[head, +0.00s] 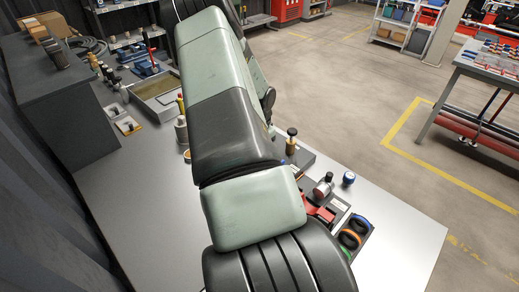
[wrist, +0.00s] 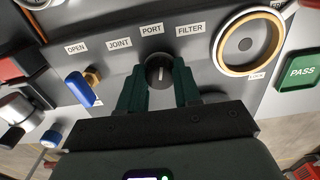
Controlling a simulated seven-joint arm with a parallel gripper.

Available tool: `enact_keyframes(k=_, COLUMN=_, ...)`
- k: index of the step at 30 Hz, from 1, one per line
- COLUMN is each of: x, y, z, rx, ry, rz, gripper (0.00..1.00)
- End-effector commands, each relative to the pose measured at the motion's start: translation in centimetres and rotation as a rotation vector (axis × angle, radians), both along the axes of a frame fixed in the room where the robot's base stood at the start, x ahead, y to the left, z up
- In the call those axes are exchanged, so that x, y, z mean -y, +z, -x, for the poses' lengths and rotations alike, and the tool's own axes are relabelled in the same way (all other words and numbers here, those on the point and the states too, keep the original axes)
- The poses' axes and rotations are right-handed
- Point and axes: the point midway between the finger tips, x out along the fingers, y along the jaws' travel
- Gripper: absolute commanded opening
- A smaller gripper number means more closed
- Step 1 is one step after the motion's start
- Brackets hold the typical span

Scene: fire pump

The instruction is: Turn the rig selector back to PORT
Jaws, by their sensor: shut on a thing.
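The rig selector (wrist: 159,67) is a small dark round knob with a pale pointer line, on a grey panel (wrist: 215,75) in the wrist view. Labels OPEN, JOINT, PORT (wrist: 152,30) and FILTER (wrist: 189,29) stand in an arc above it. The pointer line runs roughly upward, toward PORT; its exact alignment is hard to tell. My gripper (wrist: 160,88) has its two dark green fingers on either side of the knob and is shut on it. In the head view my arm hides the selector and my gripper.
A blue lever with a brass fitting (wrist: 92,75) sits left of the selector. A brass-rimmed round gauge (wrist: 236,64) and a green PASS block (wrist: 299,72) are to the right. In the head view, small fittings and a black tray with coloured rings (head: 353,237) stand on the bench (head: 125,215).

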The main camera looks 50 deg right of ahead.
Motion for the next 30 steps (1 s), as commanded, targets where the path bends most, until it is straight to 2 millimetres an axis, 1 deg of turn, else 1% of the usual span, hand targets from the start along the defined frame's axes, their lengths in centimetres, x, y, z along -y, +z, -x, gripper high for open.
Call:
enact_keyframes(k=6, x=-0.03, y=0.07, z=-0.01, rx=0.001, ry=0.145, rz=-0.002, gripper=0.02)
enact_keyframes(k=12, x=-0.01, y=0.08, z=0.0, rx=0.002, ry=0.228, rz=-0.001, gripper=0.02)
enact_keyframes(k=18, x=-0.06, y=0.06, z=0.0, rx=0.001, ry=0.267, rz=-0.002, gripper=0.02)
enact_keyframes(k=30, x=-0.09, y=0.04, z=0.0, rx=0.001, ry=0.274, rz=-0.003, gripper=0.02)
